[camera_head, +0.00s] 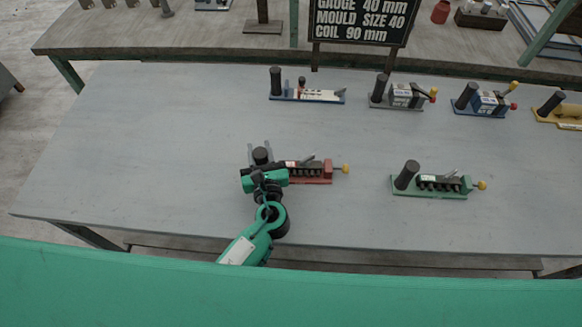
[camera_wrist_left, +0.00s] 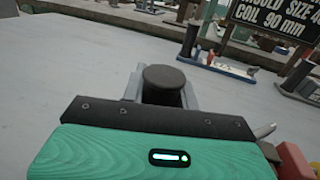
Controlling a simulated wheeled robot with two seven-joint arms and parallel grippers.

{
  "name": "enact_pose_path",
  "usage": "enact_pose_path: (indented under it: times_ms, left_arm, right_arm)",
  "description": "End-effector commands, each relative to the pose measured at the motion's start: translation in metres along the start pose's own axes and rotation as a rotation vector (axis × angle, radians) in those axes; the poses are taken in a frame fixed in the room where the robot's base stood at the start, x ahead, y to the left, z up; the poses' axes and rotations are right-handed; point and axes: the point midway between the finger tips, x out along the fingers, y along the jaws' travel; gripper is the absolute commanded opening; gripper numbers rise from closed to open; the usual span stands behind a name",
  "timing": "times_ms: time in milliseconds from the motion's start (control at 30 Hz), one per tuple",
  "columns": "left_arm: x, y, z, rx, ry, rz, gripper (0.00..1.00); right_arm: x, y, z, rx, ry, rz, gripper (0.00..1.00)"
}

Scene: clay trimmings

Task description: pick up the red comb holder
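The red comb holder (camera_head: 318,172) stands on the grey table, left of centre near the front. It has a red base, a row of dark parts, a yellow knob at its right end and a black upright post at its left end. My left gripper (camera_head: 259,153) is at that post, one finger on each side. In the left wrist view the black post (camera_wrist_left: 165,80) sits between the grey fingers with no clear gap, so they look shut on it. My gripper body hides the post's lower part. The holder appears to rest on the table. My right gripper is not in view.
A green holder (camera_head: 430,185) stands to the right. Along the back are a blue-based one (camera_head: 307,96), a grey one (camera_head: 400,95), another blue one (camera_head: 484,101) and a yellow one (camera_head: 562,112). A black sign (camera_head: 362,20) stands behind. The table's left side is clear.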

Motion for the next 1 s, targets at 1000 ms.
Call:
enact_pose_path:
  times_ms: [1000]
  left_arm:
    - [0.0, 0.0, 0.088, -0.01, -0.005, 0.001, 0.0]
  right_arm:
    - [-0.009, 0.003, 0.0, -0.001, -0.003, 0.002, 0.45]
